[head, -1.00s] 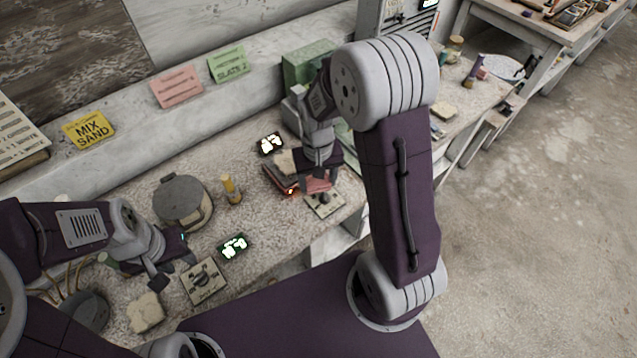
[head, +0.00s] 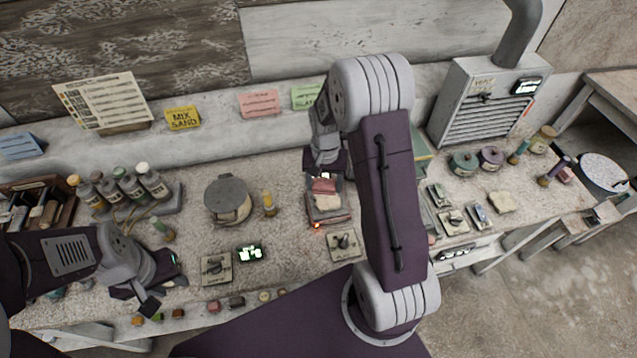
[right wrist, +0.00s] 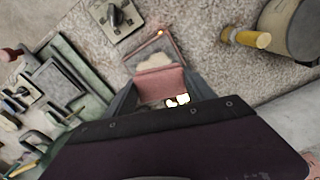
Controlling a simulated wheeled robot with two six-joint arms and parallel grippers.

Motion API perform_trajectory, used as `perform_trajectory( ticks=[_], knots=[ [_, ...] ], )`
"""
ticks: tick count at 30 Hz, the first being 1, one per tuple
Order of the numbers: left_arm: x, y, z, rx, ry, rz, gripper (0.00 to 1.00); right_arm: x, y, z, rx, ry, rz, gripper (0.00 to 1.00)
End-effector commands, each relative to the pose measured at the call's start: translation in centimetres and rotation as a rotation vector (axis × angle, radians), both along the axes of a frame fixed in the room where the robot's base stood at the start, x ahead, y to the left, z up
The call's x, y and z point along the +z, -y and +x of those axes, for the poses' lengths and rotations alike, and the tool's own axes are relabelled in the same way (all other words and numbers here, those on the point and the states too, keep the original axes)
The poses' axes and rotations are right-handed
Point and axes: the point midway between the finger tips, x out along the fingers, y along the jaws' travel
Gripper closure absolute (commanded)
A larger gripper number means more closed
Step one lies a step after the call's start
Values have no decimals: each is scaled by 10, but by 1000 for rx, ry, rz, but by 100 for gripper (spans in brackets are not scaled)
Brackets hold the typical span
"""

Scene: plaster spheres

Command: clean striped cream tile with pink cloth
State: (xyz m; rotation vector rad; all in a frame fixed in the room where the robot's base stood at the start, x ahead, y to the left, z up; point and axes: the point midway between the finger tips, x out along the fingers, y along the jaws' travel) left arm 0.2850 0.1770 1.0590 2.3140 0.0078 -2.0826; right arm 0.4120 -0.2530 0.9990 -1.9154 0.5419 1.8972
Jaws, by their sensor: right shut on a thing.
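My right gripper (right wrist: 161,98) is shut on a folded pink cloth (right wrist: 160,82), which hangs between its fingers. In the head view the cloth (head: 324,186) shows below my right gripper (head: 325,174), over a small reddish-framed unit with an orange light (head: 318,225). A cream piece (right wrist: 154,61) lies on that unit, partly behind the cloth; it also shows in the head view (head: 327,203). I cannot make out stripes on it, or whether the cloth touches it. My left gripper (head: 162,284) is open and empty above the front left of the bench.
A lidded grey pot (head: 228,200) and a yellow-topped bottle (head: 269,204) stand left of the unit. Dial plates (head: 344,246) lie in front. Several bottles (head: 152,182) stand at left. A vented grey box (head: 484,100), jars (head: 465,163) and a cream block (head: 502,202) are at right.

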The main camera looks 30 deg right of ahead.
Motion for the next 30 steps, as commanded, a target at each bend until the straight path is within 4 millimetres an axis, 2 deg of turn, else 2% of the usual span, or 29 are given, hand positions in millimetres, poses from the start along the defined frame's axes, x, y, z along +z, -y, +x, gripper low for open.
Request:
perform_trajectory(
  ticks=[8, 21, 27, 30],
  knots=[
    [-3, 0, 0, 0, 0, 0, 64, -3, 2, -1, -4, -1, 1, 96],
    [-45, 0, 0, 0, 0, 0, 64, -49, 1, -1, -4, -1, 1, 96],
    [-46, 0, 0, 0, 0, 0, 64, -51, 2, -1, -4, -1, 0, 96],
    [-51, 0, 0, 0, 0, 0, 64, -58, 2, -2, -4, -2, 0, 96]
  ],
)
